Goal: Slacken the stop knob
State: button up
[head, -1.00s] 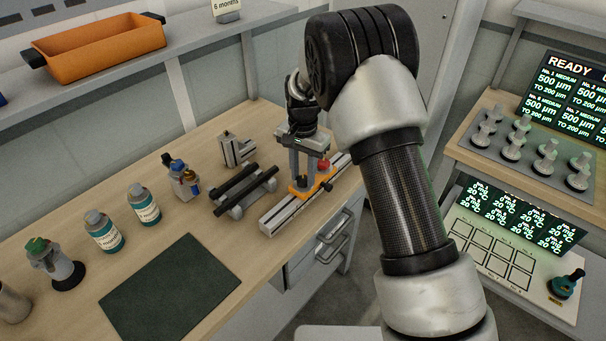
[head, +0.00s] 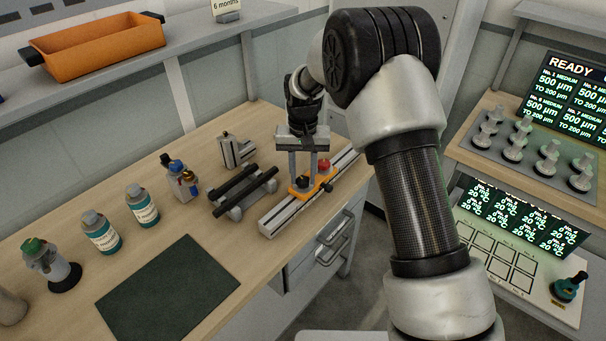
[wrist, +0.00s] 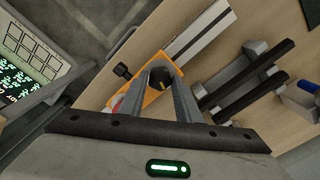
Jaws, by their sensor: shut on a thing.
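An orange carriage (head: 313,186) sits on a grey slotted rail (head: 281,217) on the wooden bench. A black upright knob (head: 303,182) stands on the carriage; it also shows in the wrist view (wrist: 160,80). My gripper (head: 303,176) points down with its fingers on either side of this black knob, shut on it. A red knob (head: 325,168) stands beside it on the carriage, outside the fingers. A second black knob (wrist: 122,71) sticks out from the carriage's side. I see no label that says which is the stop knob.
A stand with two black bars (head: 243,192) lies close left of the rail. A grey bracket (head: 236,150), bottles (head: 142,205) and a dark green mat (head: 168,289) are further left. An orange bin (head: 98,47) is on the shelf above.

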aim_at(303, 179)
jog(key=o, duration=1.1)
jog(key=shift+c, duration=0.2)
jog(key=shift+r, duration=0.1)
notch_tip(303, 179, up, 17)
jog(key=shift+r, duration=0.2)
